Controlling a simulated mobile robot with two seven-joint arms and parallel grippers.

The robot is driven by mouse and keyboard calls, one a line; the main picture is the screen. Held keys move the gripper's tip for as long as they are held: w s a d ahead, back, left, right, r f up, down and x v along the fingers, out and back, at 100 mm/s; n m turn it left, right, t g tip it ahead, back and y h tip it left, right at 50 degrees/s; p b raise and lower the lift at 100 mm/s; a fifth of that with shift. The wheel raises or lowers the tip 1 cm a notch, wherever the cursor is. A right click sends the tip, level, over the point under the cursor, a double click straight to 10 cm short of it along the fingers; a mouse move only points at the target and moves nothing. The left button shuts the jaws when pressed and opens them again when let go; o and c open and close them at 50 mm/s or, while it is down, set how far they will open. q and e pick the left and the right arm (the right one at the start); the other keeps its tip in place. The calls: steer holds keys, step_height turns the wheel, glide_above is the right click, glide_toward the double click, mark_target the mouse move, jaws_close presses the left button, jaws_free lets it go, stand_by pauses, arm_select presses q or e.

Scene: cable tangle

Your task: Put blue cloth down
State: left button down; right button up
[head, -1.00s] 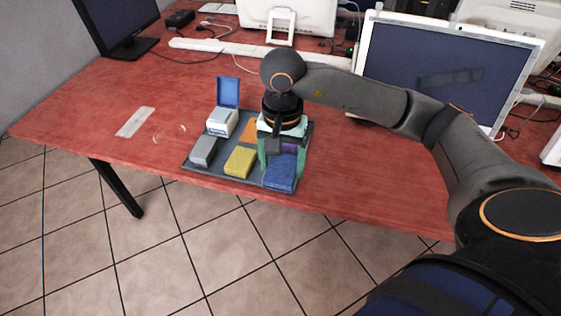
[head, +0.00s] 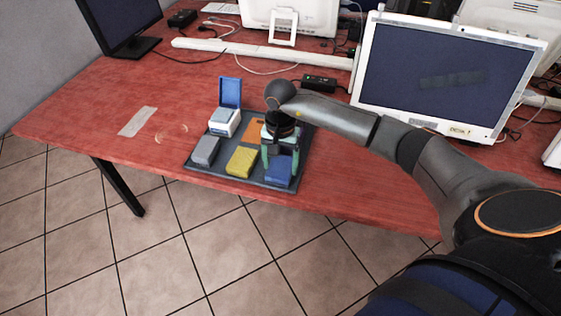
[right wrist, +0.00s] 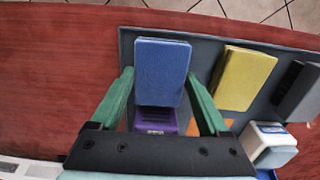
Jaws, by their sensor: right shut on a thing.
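The blue cloth (head: 278,171) is a folded block at the front right corner of the dark grey tray (head: 219,171). My right gripper (head: 281,158) points down over it, with its green fingers on either side, shut on the cloth. In the right wrist view the blue cloth (right wrist: 161,72) sits between the fingertips of the gripper (right wrist: 160,78). I cannot tell for certain whether its underside touches the tray. My left gripper is not in view.
The tray also holds a yellow block (head: 241,161), a grey block (head: 205,151), an orange piece (head: 254,130) and a white box with a raised blue lid (head: 225,119). A purple block (right wrist: 155,119) lies beside the blue cloth. A monitor (head: 440,80) stands behind my right arm.

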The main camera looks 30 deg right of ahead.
steer(key=shift+f+b, duration=0.2)
steer(key=shift+b, duration=0.1)
steer(key=o, duration=1.1)
steer(key=shift+r, duration=0.1)
steer(key=shift+c, duration=0.2)
